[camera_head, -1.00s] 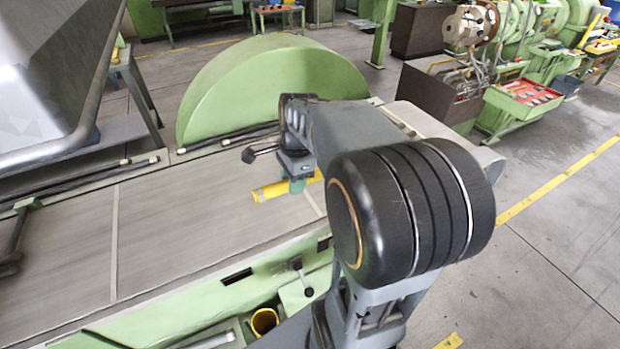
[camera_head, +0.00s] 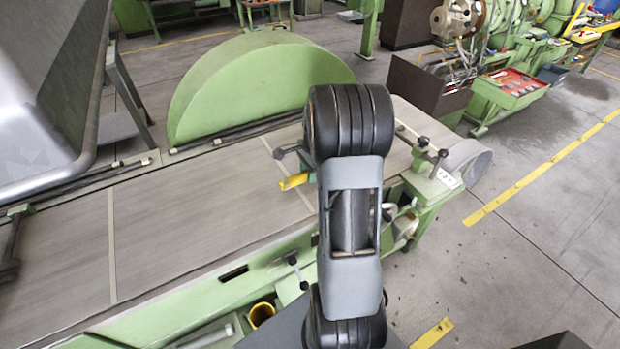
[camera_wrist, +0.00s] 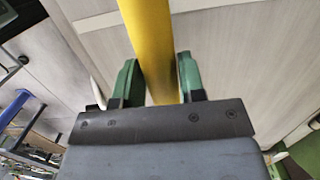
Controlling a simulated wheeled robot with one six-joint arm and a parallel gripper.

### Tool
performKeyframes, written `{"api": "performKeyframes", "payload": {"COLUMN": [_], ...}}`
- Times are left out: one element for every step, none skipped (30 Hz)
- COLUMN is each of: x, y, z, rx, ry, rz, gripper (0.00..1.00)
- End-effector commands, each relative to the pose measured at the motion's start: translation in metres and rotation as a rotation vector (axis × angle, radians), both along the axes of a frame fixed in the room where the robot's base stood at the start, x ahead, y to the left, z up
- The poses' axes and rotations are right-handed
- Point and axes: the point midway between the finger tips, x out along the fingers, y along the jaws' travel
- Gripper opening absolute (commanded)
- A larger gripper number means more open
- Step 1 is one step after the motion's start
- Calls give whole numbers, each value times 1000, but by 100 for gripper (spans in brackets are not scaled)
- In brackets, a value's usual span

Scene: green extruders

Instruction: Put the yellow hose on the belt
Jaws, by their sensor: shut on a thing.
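The yellow hose (camera_head: 295,181) shows as a short end left of my arm in the head view, over the far right part of the belt. In the wrist view the hose (camera_wrist: 150,40) runs between the two green fingers of my gripper (camera_wrist: 158,80), which is shut on it. My arm hides the gripper and most of the hose in the head view. The grey belt (camera_head: 190,220) lies flat below, and its pale surface also shows in the wrist view (camera_wrist: 245,50). I cannot tell whether the hose touches the belt.
A green half-round guard (camera_head: 260,85) stands along the belt's far side. A metal hopper (camera_head: 50,80) is at the upper left. A yellow cup-like thing (camera_head: 262,314) sits at the belt frame's near side. The left and middle of the belt are bare.

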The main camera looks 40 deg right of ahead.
Motion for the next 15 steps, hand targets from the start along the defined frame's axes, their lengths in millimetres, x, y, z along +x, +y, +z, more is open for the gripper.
{"api": "performKeyframes", "payload": {"x": [1,0,1,0,0,0,0,0,0,0,1,1,1,1,1], "y": [-3,-2,-2,-2,-2,-2,-2,-2,-2,-2,-2,-2,-2,-2,-2], "z": [-4,-8,-13,-17,-21,-26,-30,-32,-33,-33,-33,-33,-33,-33,-33], "rx": [1,3,3,3,4,3,3,3,1,0,0,0,0,0,0], "ry": [3,4,4,4,5,4,4,4,2,1,1,0,1,1,1], "rz": [-2,-1,-1,-1,0,-1,-1,-1,-1,-1,-1,-1,-1,-1,-1], "gripper": [9,9,9,9,9,9,9,9,9,9,9,9,9,9,9]}}
